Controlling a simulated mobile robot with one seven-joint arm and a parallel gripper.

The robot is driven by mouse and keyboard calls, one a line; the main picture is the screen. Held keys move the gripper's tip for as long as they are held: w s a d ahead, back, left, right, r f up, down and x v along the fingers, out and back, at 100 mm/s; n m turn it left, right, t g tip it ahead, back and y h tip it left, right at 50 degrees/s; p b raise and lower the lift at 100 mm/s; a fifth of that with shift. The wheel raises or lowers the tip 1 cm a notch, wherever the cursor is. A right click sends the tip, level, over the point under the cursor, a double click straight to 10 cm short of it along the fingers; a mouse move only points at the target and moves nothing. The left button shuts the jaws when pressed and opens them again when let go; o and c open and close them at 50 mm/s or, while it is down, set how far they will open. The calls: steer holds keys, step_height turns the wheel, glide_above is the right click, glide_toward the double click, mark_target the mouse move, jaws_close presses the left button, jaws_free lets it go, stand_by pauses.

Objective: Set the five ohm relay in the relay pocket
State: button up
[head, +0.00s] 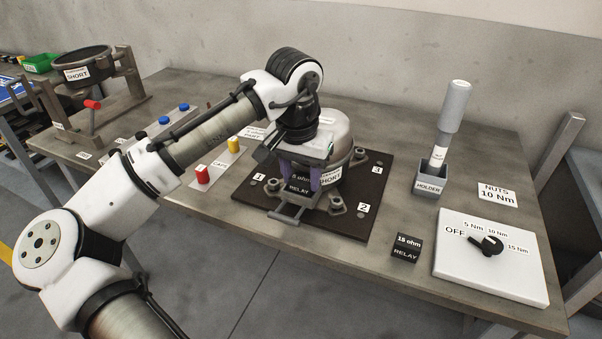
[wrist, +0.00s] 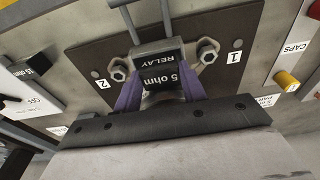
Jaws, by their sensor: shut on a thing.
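My gripper (head: 301,176) is shut on the black 5 ohm relay (head: 299,188), with a purple finger on each side of it. The relay also shows in the wrist view (wrist: 160,60), its "RELAY" and "5 ohm" faces visible between the fingers (wrist: 161,92). A grey metal bracket (head: 287,213) projects in front of the relay, low over the dark base plate (head: 375,200). The relay pocket is hidden behind the relay and gripper, so I cannot tell whether the relay is seated.
A 15 ohm relay (head: 406,247) stands on the table right of the plate. The torque dial board (head: 490,275) and the holder (head: 429,182) with its tool (head: 453,108) are further right. Red (head: 202,174) and yellow (head: 234,145) caps stand at left.

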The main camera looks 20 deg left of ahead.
steer(key=shift+f, duration=0.1)
steer(key=o, duration=1.1)
steer(key=shift+c, duration=0.2)
steer(key=shift+r, duration=0.2)
step_height(320, 180, up, 12)
steer(key=s, duration=0.1)
steer(key=shift+s, duration=0.2)
